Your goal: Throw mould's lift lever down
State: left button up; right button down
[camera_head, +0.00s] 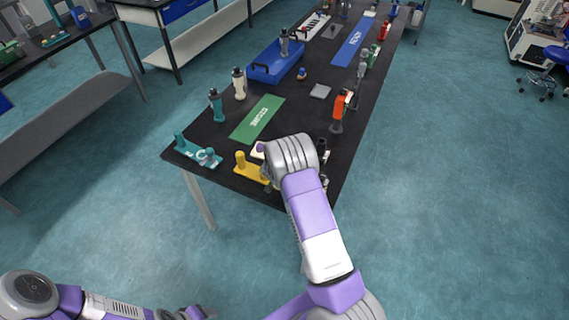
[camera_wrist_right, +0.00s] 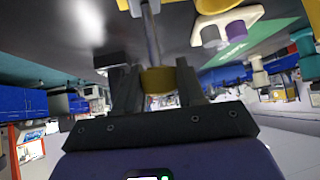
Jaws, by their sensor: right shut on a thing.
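In the right wrist view, my right gripper (camera_wrist_right: 157,76) has its two dark fingers on either side of a yellow knob (camera_wrist_right: 158,82) and is shut on it. A grey metal rod (camera_wrist_right: 150,32) runs from the knob toward the top of the picture, like a lever. A yellow fixture (camera_head: 250,168) shows just left of the wrist. The mould itself cannot be made out clearly. My left gripper is not in view.
A cream plate with a purple knob (camera_wrist_right: 236,30) is close by in the right wrist view. On the black table are a teal fixture (camera_head: 197,152), a green mat (camera_head: 257,119), an orange-handled tool (camera_head: 340,103) and a blue tray (camera_head: 262,73). Open floor lies right of the table.

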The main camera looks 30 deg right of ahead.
jog(key=shift+s+a+f, duration=0.1)
jog(key=shift+s+f, duration=0.2)
jog(key=shift+f, duration=0.2)
jog(key=c, duration=1)
grip_release()
jog(key=shift+o, duration=1.3)
jog(key=shift+w, duration=0.2)
jog(key=shift+s+a+r, duration=0.15)
jog(key=shift+a+r, duration=0.05)
jog(key=shift+r, duration=0.35)
jog(key=v, duration=0.6)
jog(key=shift+s+r+p, duration=0.15)
jog(key=shift+s+p, duration=0.1)
jog(key=shift+p, duration=0.2)
jog(key=shift+a, duration=0.15)
